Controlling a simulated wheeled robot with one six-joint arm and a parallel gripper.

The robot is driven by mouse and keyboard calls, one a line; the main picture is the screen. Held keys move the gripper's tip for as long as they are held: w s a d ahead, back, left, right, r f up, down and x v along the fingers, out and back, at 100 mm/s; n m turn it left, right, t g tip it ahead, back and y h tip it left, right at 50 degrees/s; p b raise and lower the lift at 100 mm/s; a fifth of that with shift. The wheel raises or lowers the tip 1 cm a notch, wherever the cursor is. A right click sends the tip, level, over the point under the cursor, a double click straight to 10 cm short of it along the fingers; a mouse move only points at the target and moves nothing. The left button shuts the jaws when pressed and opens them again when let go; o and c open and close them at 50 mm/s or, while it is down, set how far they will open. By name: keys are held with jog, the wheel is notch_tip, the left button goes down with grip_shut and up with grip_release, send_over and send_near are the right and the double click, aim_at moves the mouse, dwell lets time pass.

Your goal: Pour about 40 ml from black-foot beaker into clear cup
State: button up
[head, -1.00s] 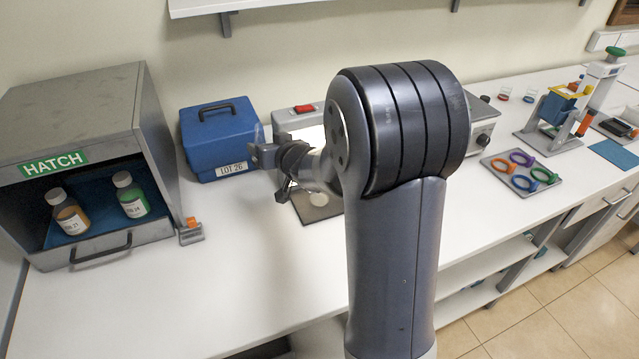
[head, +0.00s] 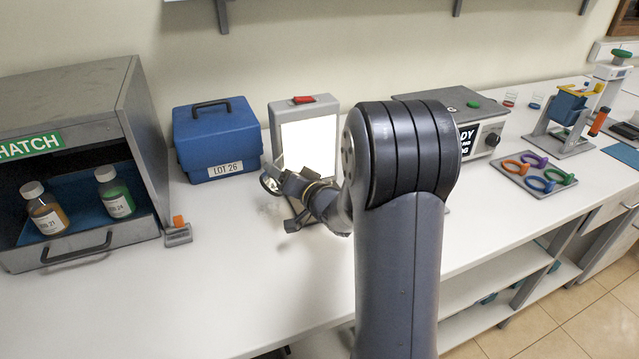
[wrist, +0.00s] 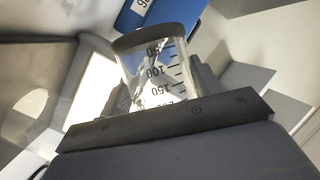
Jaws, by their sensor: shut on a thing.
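The black-foot beaker (wrist: 160,75) is clear glass with printed graduations and a dark band at one end. In the wrist view it fills the space between my fingers, with its numbers upside down. In the head view my gripper (head: 285,190) is shut on it in front of the bright panel, and the beaker's dark ring (head: 270,183) shows at the left of the fingers. The beaker looks tilted. A faint clear patch lies just below the ring; I cannot tell whether it is beaker glass or the clear cup.
A lit panel (head: 308,145) stands right behind my gripper, with a blue case (head: 217,140) to its left. The open hatch box (head: 75,150) holds two bottles. A tray of coloured rings (head: 540,172) lies at right. The front left bench is clear.

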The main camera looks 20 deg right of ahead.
aim_at(292, 160)
jog(key=shift+d+r+m+t+y, duration=0.1)
jog(key=shift+r+m+t+y, duration=0.2)
jog(key=shift+r+m+t, duration=0.45)
jog(key=shift+f+m, duration=0.1)
jog(key=shift+m, duration=0.35)
jog(key=shift+d, duration=0.1)
jog(key=shift+d+r+m+t, duration=0.15)
jog(key=shift+r+m+t, duration=0.5)
jog(key=shift+m, duration=0.65)
jog(key=shift+r, duration=0.1)
jog(key=shift+s+d+r+m, duration=0.1)
jog(key=shift+d+r+m, duration=0.1)
jog(key=shift+d+m, duration=0.35)
jog(key=shift+s+d+r+m+t, duration=0.1)
jog(key=shift+d+r+m+t, duration=0.15)
jog(key=shift+m+t, duration=0.2)
jog(key=shift+a, duration=0.1)
